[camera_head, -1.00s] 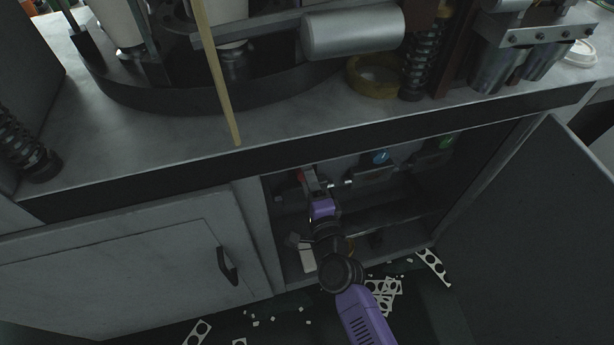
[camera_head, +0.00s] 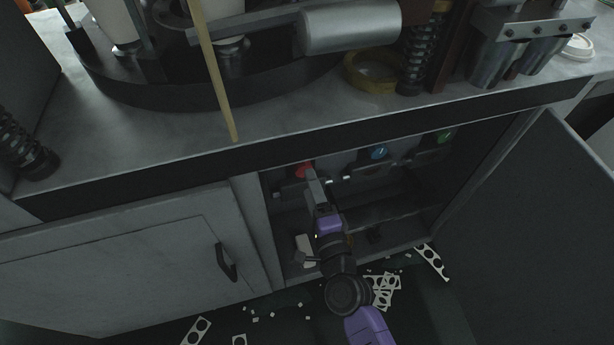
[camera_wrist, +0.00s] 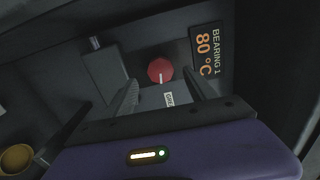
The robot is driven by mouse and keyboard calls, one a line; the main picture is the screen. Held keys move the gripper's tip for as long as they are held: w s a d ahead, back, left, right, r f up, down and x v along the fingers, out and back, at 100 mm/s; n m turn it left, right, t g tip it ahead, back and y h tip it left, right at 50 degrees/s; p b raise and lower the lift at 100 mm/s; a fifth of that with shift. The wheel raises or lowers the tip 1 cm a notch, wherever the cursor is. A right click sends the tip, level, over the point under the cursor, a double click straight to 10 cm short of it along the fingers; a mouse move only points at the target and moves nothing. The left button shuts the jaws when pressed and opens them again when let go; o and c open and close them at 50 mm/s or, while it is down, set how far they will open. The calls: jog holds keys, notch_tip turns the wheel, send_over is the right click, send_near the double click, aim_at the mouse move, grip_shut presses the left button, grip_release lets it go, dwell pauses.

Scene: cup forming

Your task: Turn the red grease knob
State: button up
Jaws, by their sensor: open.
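The red grease knob (camera_head: 304,170) is at the left of a row of knobs inside the open cabinet. In the wrist view the round red knob (camera_wrist: 160,70) has a short white mark at its lower edge. My gripper (camera_wrist: 160,92) is open, its two fingers spread on either side below the knob and apart from it. In the head view my gripper (camera_head: 311,182) reaches into the cabinet just below the knob and hides part of its surroundings.
A blue knob (camera_head: 379,152) and a green knob (camera_head: 445,136) sit further right. A label reading "BEARING 1 80 °C" (camera_wrist: 207,54) is beside the red knob. The open cabinet door (camera_head: 530,230) stands at the right. Punched scraps (camera_head: 382,290) lie on the floor.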

jog(key=shift+v, duration=1.5)
jog(key=s+d+r+n+g+h+p, duration=0.1)
jog(key=s+d+r+n+p, duration=0.2)
jog(key=s, duration=0.8)
jog(key=s+d+r+n+h+p, duration=0.2)
jog(key=s+d+r+n+p, duration=0.1)
jog(key=s+d+r+n, duration=0.4)
jog(key=s+d+r+n+g+h+p, duration=0.1)
jog(key=s+d+r+n+p, duration=0.3)
jog(key=s, duration=1.3)
notch_tip(320, 180, up, 6)
jog(key=d+n, duration=0.1)
jog(key=d, duration=0.2)
jog(key=shift+s+g+h, duration=0.25)
jog(key=shift+g+h, duration=0.05)
